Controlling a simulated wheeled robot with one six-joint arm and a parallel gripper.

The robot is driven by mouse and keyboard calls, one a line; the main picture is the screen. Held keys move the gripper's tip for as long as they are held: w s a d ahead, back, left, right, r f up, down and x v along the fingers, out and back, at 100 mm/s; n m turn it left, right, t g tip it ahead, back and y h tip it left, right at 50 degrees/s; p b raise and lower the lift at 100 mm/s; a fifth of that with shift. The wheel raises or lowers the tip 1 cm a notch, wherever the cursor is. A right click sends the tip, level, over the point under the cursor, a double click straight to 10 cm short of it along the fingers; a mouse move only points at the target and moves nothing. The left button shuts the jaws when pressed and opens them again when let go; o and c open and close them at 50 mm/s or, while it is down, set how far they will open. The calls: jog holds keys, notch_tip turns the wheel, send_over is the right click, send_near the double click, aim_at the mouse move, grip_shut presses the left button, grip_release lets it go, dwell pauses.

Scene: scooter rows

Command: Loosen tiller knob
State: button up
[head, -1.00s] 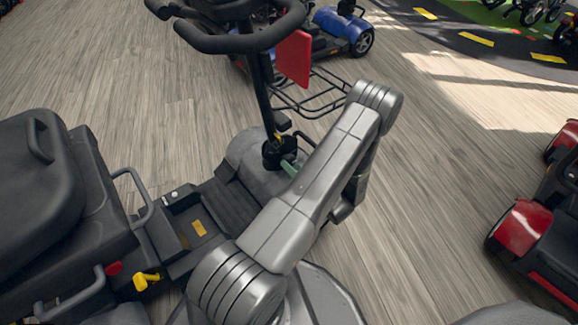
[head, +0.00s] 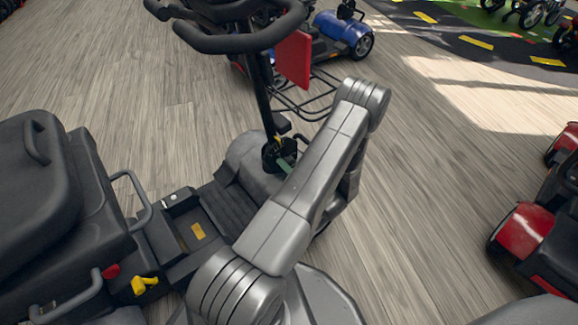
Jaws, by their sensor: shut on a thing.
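The tiller (head: 263,98) of the grey scooter rises from a black joint at its foot, with black handlebars (head: 235,30) on top. My gripper (head: 284,154) is at this joint, low on the tiller's right side, and is shut on the tiller knob. My own forearm hides much of the gripper. The knob is too small and covered to make out, and I cannot tell how far it is turned. A small green part shows beside the gripper.
The scooter's black seat (head: 45,200) and a yellow lever (head: 145,284) are at left. A wire basket (head: 305,98) and red panel (head: 293,60) sit by the tiller. A blue scooter (head: 343,34) stands behind, a red one (head: 525,229) at right. Floor between is clear.

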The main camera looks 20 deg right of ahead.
jog(key=n, duration=0.4)
jog(key=shift+n, duration=0.4)
jog(key=n, duration=0.4)
jog(key=shift+d+f+n, duration=0.1)
jog(key=shift+n, duration=0.2)
jog(key=n, duration=0.4)
jog(key=shift+d+n, duration=0.1)
jog(key=shift+n, duration=2)
jog(key=o, duration=1)
